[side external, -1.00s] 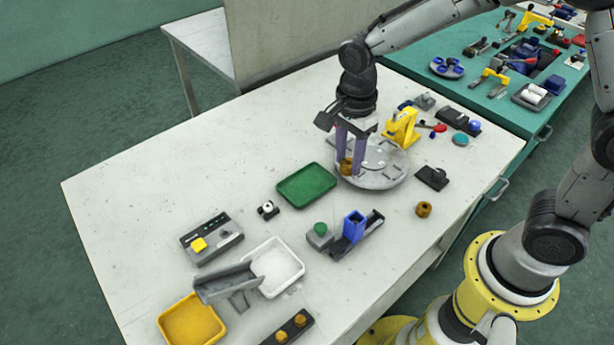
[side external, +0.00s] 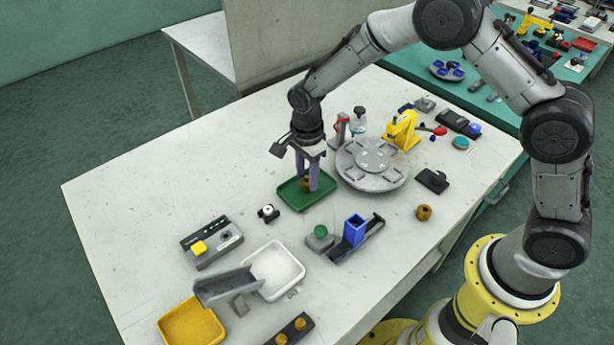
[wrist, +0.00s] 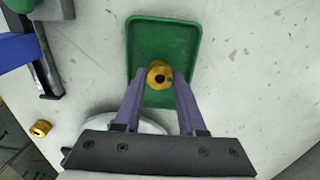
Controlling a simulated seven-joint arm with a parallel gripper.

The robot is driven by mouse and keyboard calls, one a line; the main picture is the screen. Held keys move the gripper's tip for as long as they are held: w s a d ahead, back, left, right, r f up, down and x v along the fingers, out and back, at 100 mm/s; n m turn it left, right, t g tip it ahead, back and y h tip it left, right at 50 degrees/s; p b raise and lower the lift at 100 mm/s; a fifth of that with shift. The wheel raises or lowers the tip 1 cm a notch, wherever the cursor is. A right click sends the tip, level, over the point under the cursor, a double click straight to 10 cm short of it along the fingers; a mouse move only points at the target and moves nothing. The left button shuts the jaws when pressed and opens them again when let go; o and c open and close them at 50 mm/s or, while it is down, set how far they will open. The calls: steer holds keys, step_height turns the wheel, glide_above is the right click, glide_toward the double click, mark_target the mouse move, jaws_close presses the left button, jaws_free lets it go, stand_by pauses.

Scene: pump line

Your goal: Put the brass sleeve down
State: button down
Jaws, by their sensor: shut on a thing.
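The brass sleeve (wrist: 159,76) is a short golden ring with a dark bore, held between the purple fingers of my gripper (wrist: 160,82). In the side view my gripper (side external: 307,186) points down over the green tray (side external: 290,203), with the sleeve (side external: 305,184) low between its fingertips. The green tray also shows in the wrist view (wrist: 139,30), around and below the sleeve. I cannot tell whether the sleeve touches the tray floor. A second brass piece (side external: 424,212) stands on the table to the right, apart from my gripper.
The grey round turntable (side external: 372,180) and yellow press (side external: 402,130) stand right of the tray. A blue block fixture (side external: 354,228), a white tray (side external: 278,268), a yellow tray (side external: 190,325) and a control box (side external: 211,242) lie in front. The table left of the green tray is clear.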

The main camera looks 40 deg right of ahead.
steer(key=shift+f, duration=0.25)
steer(key=shift+f, duration=0.15)
steer(key=shift+c, duration=2.4)
jaws_free()
